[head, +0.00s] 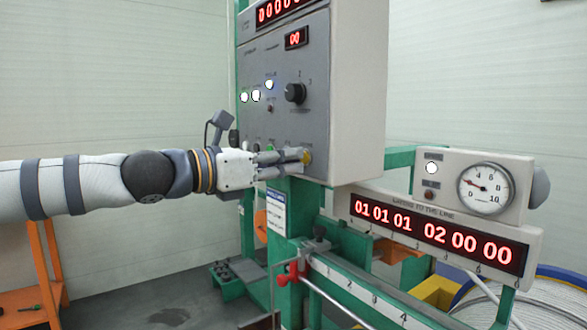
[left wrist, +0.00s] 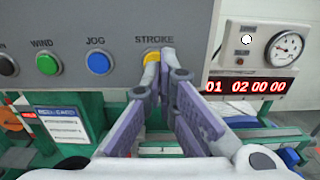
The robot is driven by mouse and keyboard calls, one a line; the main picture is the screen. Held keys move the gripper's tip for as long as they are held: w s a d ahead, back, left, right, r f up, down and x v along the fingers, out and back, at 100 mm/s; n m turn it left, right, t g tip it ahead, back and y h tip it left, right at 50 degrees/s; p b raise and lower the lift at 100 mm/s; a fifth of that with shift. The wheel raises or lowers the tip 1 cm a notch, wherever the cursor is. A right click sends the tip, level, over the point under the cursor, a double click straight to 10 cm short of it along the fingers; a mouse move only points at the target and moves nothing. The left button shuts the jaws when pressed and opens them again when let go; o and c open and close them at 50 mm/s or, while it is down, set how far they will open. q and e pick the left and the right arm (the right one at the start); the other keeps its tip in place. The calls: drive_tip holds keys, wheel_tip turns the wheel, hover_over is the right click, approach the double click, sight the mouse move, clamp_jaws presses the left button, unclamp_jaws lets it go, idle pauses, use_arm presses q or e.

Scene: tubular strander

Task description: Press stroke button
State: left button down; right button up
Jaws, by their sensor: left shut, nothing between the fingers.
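The grey control box (head: 345,100) stands on a green frame. Its yellow stroke button (head: 307,157) is at the lower right of the front panel. In the left wrist view the yellow button (left wrist: 152,57) sits under the label STROKE, partly hidden by my fingertips. My left gripper (head: 298,156) is shut and empty, its fingertips at the button. In the left wrist view the tips of my left gripper (left wrist: 165,58) overlap the button's right side. Whether they touch it or press it in, I cannot tell. My right gripper is not in view.
A blue JOG button (left wrist: 99,62) and a green WIND button (left wrist: 48,64) are left of the stroke button. A gauge box (head: 465,160) and a red digit display (head: 440,233) stand to the right. A red-handled clamp (head: 290,275) is below.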

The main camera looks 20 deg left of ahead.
use_arm(q)
drive_tip(key=shift+w+d+r, duration=0.15)
drive_tip(key=shift+w+d, duration=0.05)
